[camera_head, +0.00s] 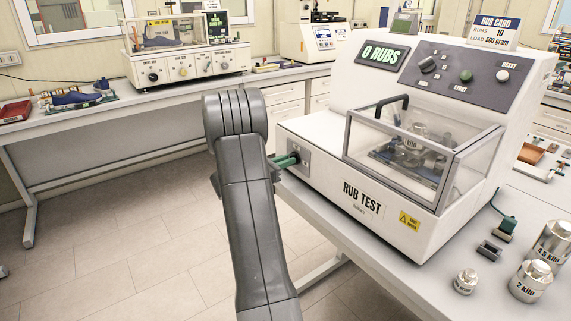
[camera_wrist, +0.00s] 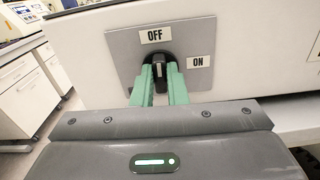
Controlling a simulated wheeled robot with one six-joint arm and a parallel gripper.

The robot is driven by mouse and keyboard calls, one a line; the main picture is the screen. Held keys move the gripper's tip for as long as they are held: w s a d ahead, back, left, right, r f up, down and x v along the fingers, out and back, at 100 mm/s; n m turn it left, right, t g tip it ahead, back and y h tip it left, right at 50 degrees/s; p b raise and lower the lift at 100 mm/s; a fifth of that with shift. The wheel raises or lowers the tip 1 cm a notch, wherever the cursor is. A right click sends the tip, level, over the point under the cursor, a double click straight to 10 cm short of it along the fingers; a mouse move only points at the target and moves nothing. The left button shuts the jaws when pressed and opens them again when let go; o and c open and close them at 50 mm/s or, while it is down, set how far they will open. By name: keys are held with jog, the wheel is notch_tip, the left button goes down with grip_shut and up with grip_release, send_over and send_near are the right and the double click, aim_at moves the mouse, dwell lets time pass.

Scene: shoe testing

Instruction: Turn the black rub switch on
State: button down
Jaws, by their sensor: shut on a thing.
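The black rub switch (camera_wrist: 160,72) sits on a grey plate (camera_wrist: 122,50) on the side of the white rub test machine (camera_head: 330,140). In the wrist view the plate has an OFF label (camera_wrist: 155,36) above the switch and an ON label (camera_wrist: 201,62) to its right. The switch knob stands upright, pointing toward OFF. My gripper (camera_wrist: 159,88) has its green fingers shut on the knob, one on each side. In the head view my gripper (camera_head: 286,161) reaches the switch from the left; the knob is partly hidden there by the fingers.
The machine's display (camera_head: 381,54) reads 0 RUBS. A clear cover (camera_head: 420,150) with a black handle closes its front. Steel weights (camera_head: 531,281) stand on the bench at the right. A back bench (camera_head: 120,105) holds another machine and a blue shoe. The floor at left is clear.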

jog(key=m+b, duration=0.2)
jog(key=b, duration=0.1)
jog(key=f+m+b, duration=0.1)
jog(key=b, duration=0.3)
jog(key=shift+m, duration=0.4)
jog(key=m+b, duration=0.4)
jog(key=b, duration=0.4)
jog(key=shift+s+m, duration=0.1)
jog(key=shift+m, duration=0.2)
jog(key=m+b, duration=0.6)
jog(key=b, duration=0.3)
jog(key=shift+d, duration=0.1)
jog(key=m+b, duration=0.2)
jog(key=b, duration=0.2)
jog(key=shift+r+m, duration=0.15)
jog(key=shift+m, duration=0.25)
jog(key=c, duration=1.4)
grip_release()
jog(key=shift+r, duration=0.1)
jog(key=shift+c, duration=0.2)
jog(key=shift+s, duration=0.1)
